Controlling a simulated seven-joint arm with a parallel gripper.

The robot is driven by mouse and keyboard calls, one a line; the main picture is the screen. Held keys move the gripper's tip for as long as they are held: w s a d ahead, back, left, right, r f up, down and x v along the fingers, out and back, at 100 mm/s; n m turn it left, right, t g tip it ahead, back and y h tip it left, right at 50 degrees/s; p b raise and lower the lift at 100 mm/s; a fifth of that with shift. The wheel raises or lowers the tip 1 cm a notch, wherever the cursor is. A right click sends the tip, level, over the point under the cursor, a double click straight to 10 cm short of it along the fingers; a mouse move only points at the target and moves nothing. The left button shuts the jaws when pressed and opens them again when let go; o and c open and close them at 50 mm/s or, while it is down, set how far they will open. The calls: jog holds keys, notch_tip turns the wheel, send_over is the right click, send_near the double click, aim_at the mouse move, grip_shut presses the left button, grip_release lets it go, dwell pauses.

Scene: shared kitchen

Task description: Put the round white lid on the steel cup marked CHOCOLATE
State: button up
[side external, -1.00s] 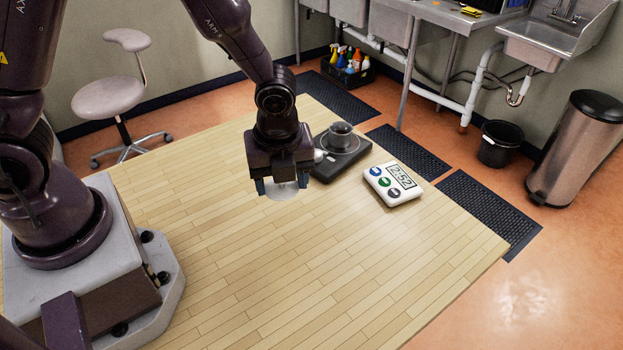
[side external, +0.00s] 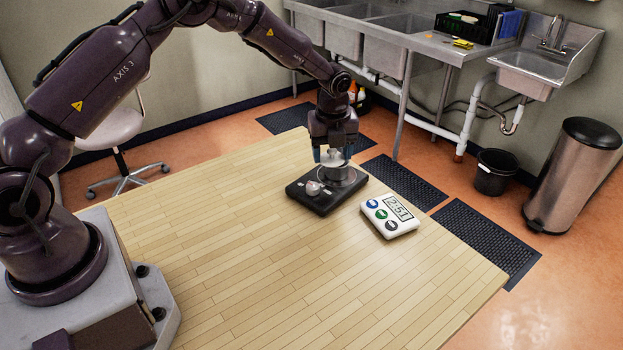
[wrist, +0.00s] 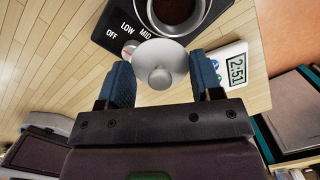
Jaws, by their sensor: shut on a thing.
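My gripper (side external: 333,157) is shut on the round white lid (wrist: 161,55), one blue finger on each side. The lid is knob-up in the wrist view, and part of it shows between the fingers in the side view. The steel cup (side external: 334,174) stands upright on the black hot plate (side external: 318,205), just below the gripper and lid. In the wrist view the cup's open mouth (wrist: 207,12), dark inside, is past the lid at the top edge, cut off by the frame. I cannot tell the gap between lid and rim. No CHOCOLATE marking is readable.
The hot plate's pale dial (side external: 313,188) is on its near side, with OFF, LOW and MID labels in the wrist view. A white timer (side external: 390,215) reading 2:51 lies to the right. The front and left of the wooden table (side external: 250,270) are clear.

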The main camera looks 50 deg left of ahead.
jog(key=w+a+r+m, duration=0.2)
jog(key=w+r+m, duration=0.1)
jog(key=w+r, duration=0.1)
jog(key=shift+m, duration=0.3)
jog(key=shift+s+a+f, duration=0.1)
jog(key=shift+f, duration=1.45)
jog(key=shift+a+f, duration=0.1)
jog(key=shift+f, duration=1.45)
jog(key=shift+f, duration=0.55)
jog(key=o, duration=0.6)
jog(key=shift+r, duration=0.1)
notch_tip(320, 180, up, 11)
jog(key=d, duration=0.1)
jog(key=shift+s, duration=0.45)
